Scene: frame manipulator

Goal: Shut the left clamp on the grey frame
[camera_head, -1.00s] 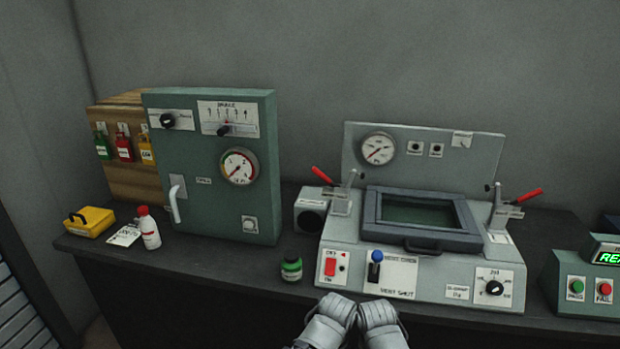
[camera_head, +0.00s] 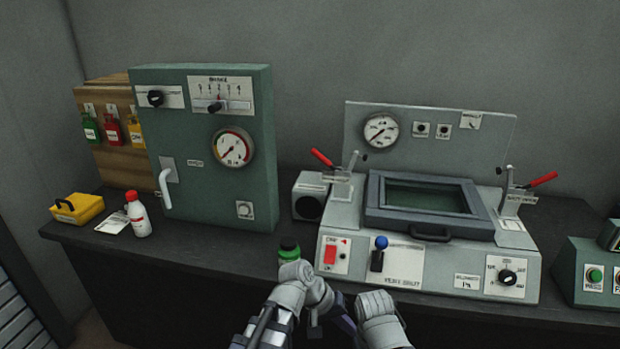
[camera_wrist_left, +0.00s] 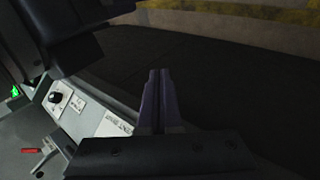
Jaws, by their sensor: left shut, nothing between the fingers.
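The grey frame (camera_head: 376,208) lies flat on top of the light grey machine (camera_head: 336,224), around a dark green screen. The left clamp (camera_head: 340,178) stands at the frame's left side, with its red handle (camera_head: 321,158) tilted up and outward to the left. The right clamp (camera_head: 514,192) has its red handle up and outward to the right. My left gripper (camera_wrist_left: 157,72) is shut and empty in the left wrist view, over dark space. In the head view my left arm is low, in front of the machine, well short of the left clamp.
A green-capped bottle (camera_head: 289,248) stands left of the machine, partly hidden by my left arm. A blue-knobbed lever (camera_head: 378,254) and a red switch (camera_head: 330,256) are on the machine's front. A green cabinet (camera_head: 205,200) and a grey speaker-like box (camera_head: 309,196) stand left.

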